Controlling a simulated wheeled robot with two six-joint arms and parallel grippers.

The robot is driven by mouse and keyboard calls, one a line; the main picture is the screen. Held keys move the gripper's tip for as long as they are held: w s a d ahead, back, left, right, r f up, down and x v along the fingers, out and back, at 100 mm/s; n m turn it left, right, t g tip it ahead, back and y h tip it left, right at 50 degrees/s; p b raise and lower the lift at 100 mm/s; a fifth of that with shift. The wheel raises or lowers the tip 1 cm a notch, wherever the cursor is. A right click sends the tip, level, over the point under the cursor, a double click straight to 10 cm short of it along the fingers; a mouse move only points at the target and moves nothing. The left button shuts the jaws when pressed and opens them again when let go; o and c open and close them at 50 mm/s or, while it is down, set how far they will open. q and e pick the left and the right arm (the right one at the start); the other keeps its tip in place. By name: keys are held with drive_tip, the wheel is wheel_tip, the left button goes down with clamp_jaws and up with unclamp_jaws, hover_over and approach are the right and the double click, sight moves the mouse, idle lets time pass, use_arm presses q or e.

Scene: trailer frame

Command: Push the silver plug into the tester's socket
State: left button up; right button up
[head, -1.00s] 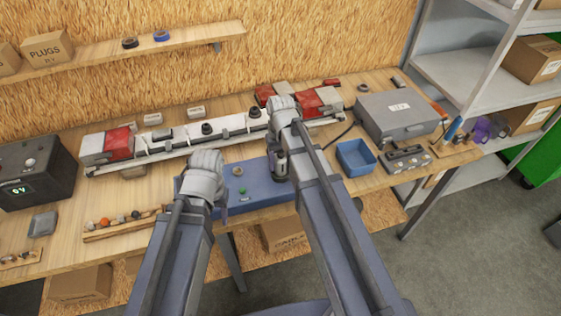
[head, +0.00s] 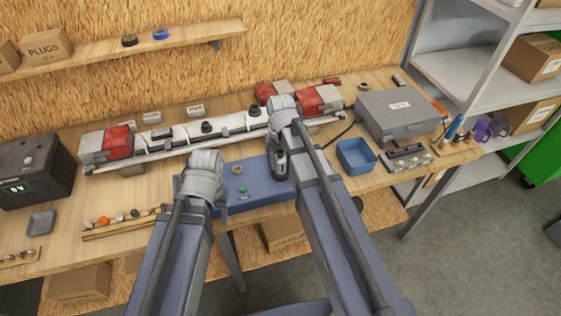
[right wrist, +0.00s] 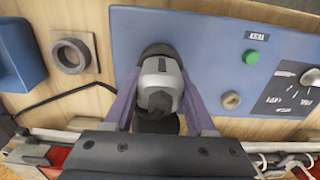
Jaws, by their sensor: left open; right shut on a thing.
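The silver plug (right wrist: 160,85) is between the purple fingers of my right gripper (right wrist: 158,100), which is shut on it. It also shows beside the right arm in the head view (head: 280,164). The plug's far end meets the black round socket (right wrist: 158,52) on the blue tester (right wrist: 205,40); how deep it sits I cannot tell. The tester lies at the table's front edge in the head view (head: 255,192). My left gripper (head: 205,178) is open beside the tester's left end; its fingertips are mostly hidden by its own hand.
The tester carries a green button (right wrist: 250,57) and a brass-coloured ring (right wrist: 231,100). A grey ring (right wrist: 72,53) and a blue bin (head: 357,155) are beside the tester. A long white rail assembly (head: 185,137) runs behind. A grey case (head: 398,115) is at the right.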

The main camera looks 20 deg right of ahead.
sight(281, 154)
drive_tip(key=shift+f, duration=0.2)
drive_tip(key=o, duration=1.1)
wheel_tip(281, 154, up, 7)
drive_tip(key=p, duration=0.7)
drive_tip(key=shift+s, duration=0.1)
idle(0.3)
